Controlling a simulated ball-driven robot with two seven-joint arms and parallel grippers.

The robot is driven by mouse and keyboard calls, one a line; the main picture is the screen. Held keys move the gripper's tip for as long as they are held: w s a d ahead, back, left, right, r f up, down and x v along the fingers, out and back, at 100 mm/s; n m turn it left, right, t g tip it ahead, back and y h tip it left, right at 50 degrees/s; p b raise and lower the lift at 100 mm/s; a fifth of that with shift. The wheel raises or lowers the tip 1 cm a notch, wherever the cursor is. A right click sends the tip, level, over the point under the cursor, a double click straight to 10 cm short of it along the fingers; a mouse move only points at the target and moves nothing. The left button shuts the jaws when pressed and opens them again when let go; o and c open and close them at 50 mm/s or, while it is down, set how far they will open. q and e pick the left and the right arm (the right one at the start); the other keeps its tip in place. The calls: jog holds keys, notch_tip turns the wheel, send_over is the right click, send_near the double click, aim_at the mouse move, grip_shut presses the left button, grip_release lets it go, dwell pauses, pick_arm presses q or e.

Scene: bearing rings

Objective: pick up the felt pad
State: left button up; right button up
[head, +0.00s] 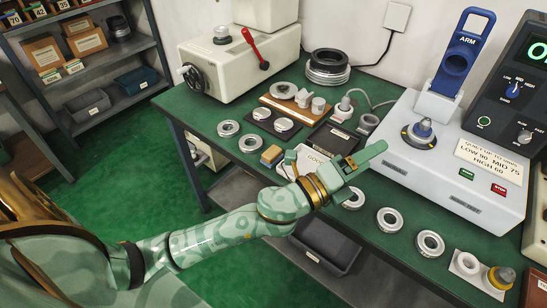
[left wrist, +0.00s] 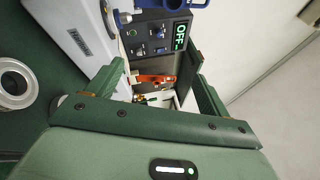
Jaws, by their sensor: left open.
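My left gripper (head: 366,158) reaches over the bench from the lower left, above the area to the right of the white GOOD tray (head: 303,168). In the left wrist view its two green fingers (left wrist: 150,76) stand apart with nothing between them. A small tan and blue-grey block (head: 271,156) lies on the bench left of the tray and may be the felt pad; I cannot tell for certain. The gripper is apart from it, to its right. My forearm hides part of the bench and tray. My right gripper is not in view.
Several metal rings (head: 430,243) lie along the green bench (head: 397,262). A white test machine (head: 452,150) stands at the right, a cream machine (head: 237,65) at the back left. A white holder (head: 466,262) is at the front right.

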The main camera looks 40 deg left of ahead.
pick_arm(q)
jog(key=d+r+m+g+h, duration=0.3)
jog(key=d+m+g+h, duration=0.45)
jog(key=m, duration=0.55)
jog(key=m+g+y+b, duration=0.6)
jog(key=m+g+y, duration=0.4)
jog(key=m+y, duration=0.55)
send_over(272, 151)
jog(key=shift+n+y, duration=0.55)
jog(key=shift+y, duration=0.15)
notch_tip(272, 151, down, 12)
jog(key=shift+f, duration=0.1)
notch_tip(272, 151, down, 5)
jog(key=b, duration=0.2)
jog(key=shift+s+f+b, duration=0.1)
jog(key=shift+b, duration=0.2)
jog(key=shift+f, duration=0.4)
jog(key=shift+r, duration=0.15)
jog(key=c, duration=1.1)
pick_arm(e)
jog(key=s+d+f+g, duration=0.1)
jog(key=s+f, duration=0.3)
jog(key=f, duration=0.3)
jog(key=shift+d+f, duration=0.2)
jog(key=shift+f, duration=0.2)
